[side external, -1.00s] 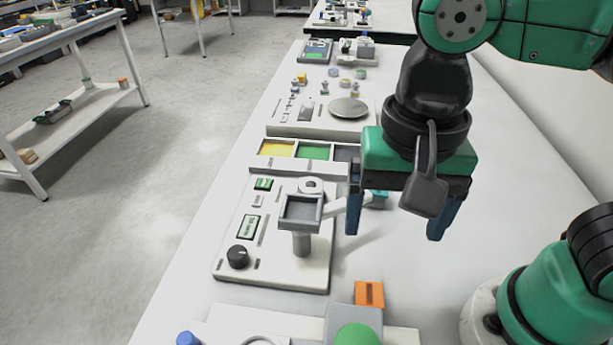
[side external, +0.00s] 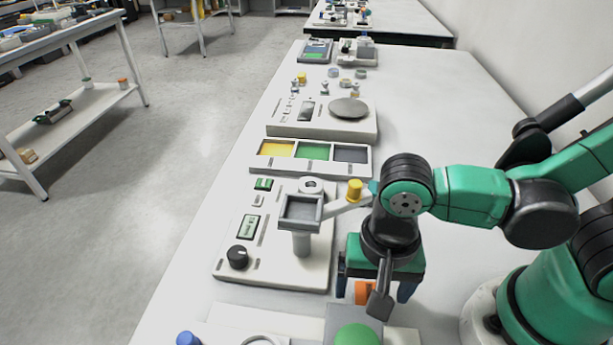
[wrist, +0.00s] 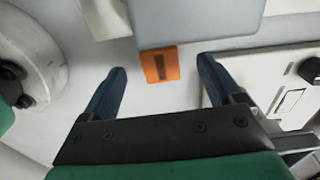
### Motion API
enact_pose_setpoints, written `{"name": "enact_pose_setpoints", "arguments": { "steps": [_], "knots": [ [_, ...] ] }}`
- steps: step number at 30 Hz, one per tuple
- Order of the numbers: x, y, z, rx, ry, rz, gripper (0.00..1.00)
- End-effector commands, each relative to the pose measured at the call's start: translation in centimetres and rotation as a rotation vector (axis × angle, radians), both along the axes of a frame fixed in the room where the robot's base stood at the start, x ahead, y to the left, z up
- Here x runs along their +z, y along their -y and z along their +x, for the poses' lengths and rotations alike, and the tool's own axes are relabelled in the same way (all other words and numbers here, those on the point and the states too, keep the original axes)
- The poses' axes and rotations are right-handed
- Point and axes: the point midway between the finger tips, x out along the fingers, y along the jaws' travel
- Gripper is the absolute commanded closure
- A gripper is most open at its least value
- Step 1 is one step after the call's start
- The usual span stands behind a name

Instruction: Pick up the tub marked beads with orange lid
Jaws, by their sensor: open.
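The orange-topped tub (side external: 362,289) sits on the white table near the front, just behind a grey block. In the wrist view its square orange lid (wrist: 151,67) shows from above with a dark mark on it. I cannot read the mark, and the tub's sides are hidden. My gripper (side external: 373,291) is open over the tub. In the wrist view my gripper (wrist: 162,66) has its blue fingers apart, one on each side of the lid, with gaps at both sides. The fingers do not appear to touch it.
A grey block (side external: 338,318) with a green dome (side external: 357,335) stands close in front of the tub. A white weighing unit (side external: 228,268) with a black knob stands to the left. A three-part tray (side external: 258,168) lies farther back. The table at back right is clear (side external: 430,110).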

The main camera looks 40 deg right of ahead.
Motion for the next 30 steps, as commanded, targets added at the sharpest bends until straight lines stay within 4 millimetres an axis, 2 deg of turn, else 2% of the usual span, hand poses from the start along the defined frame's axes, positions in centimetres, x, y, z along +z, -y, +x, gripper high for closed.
{"name": "enact_pose_setpoints", "arguments": {
  "steps": [9,21,23,30],
  "knots": [
    [-2.0,0.0,0.0,0.0,0.001,-0.001,0.14],
    [-2.3,0.0,0.0,0.0,0.001,-0.001,0.14],
    [-2.3,0.0,0.0,0.0,0.001,-0.001,0.29],
    [-2.3,0.0,0.0,0.0,0.001,-0.001,0.97]
  ]
}}
